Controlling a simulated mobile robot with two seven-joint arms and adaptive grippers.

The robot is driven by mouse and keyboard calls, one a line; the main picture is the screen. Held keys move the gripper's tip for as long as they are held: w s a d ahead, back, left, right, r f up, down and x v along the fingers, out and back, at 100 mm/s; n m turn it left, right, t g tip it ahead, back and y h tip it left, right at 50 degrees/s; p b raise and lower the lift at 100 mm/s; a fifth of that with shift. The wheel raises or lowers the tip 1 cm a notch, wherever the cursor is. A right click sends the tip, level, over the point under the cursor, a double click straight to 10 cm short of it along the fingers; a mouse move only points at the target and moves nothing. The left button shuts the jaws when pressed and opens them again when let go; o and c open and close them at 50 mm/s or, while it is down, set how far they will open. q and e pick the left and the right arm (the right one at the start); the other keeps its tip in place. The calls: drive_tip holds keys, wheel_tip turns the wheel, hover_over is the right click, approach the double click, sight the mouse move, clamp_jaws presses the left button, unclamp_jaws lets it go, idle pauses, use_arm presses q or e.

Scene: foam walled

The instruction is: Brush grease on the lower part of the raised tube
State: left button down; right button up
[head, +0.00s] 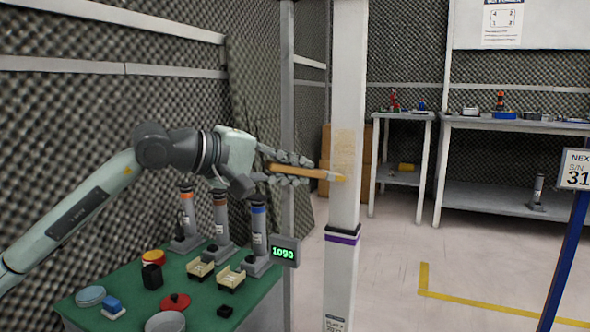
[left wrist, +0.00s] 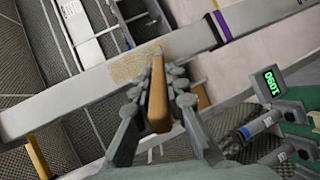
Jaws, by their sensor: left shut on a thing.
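The raised tube (head: 347,105) is a white upright column in the middle of the head view, with a dark and purple band (head: 342,236) lower down. A tan, grainy patch (head: 343,148) covers part of it above the band. My left gripper (head: 300,169) is shut on the wooden handle of a brush (head: 312,172). In the left wrist view the brush (left wrist: 157,100) reaches to the tube (left wrist: 70,103) at the patch (left wrist: 133,66). I cannot tell whether the tip touches. My right gripper is out of view.
A green table (head: 110,291) at lower left holds several dishes, small trays and upright tools, with a lit display (head: 284,251) at its corner. A grey post (head: 287,100) stands left of the tube. A blue sign post (head: 566,260) is at right. The floor between is clear.

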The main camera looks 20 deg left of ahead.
use_arm(q)
wheel_tip(320, 180, down, 2)
drive_tip(key=shift+f+b, duration=0.15)
drive_tip(key=shift+b, duration=0.6)
drive_tip(key=s, duration=0.6)
drive_tip(key=shift+a, duration=0.1)
